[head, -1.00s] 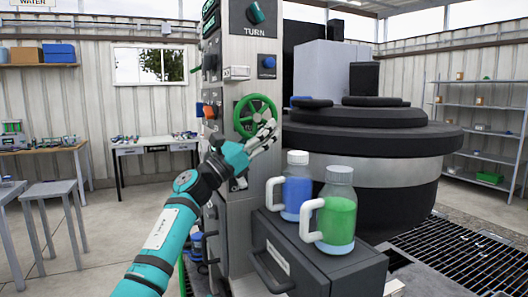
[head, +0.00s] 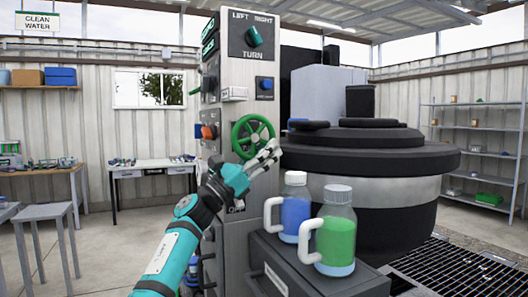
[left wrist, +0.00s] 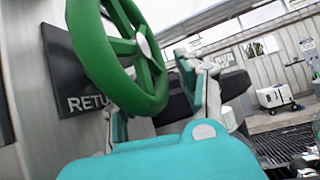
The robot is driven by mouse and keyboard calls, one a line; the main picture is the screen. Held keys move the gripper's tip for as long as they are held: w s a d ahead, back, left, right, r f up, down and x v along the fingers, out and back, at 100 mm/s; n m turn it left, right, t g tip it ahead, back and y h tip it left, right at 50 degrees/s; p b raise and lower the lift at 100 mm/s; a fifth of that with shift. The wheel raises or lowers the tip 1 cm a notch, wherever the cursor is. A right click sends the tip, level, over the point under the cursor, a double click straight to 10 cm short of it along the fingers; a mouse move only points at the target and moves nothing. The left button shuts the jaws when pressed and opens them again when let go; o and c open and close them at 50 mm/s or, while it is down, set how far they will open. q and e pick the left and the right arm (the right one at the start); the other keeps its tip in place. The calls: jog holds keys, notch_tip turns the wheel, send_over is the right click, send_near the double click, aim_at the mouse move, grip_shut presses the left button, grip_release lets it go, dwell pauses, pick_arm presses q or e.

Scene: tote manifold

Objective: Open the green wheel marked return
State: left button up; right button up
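The green wheel (head: 253,137) is mounted on the face of a grey panel column in the head view. In the left wrist view the green wheel (left wrist: 97,55) is large and close, with a dark plate (left wrist: 84,103) behind it reading "RETU", the rest hidden by the rim. My left gripper (head: 274,151) is at the wheel's lower right side. Its fingers look spread apart. In the left wrist view one finger stands right of the rim, and the other is mostly hidden behind the rim. I cannot tell if they touch it. My right gripper is not in view.
Below the wheel, a blue-filled jug (head: 294,207) and a green-filled jug (head: 335,232) stand on a dark drawer cabinet (head: 272,262), close to my left arm. A blue button (head: 266,84) and a teal TURN knob (head: 254,37) sit above. A large dark tank (head: 385,150) stands right.

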pick_arm(q)
jog(key=v, duration=1.2)
jog(key=shift+w, duration=0.1)
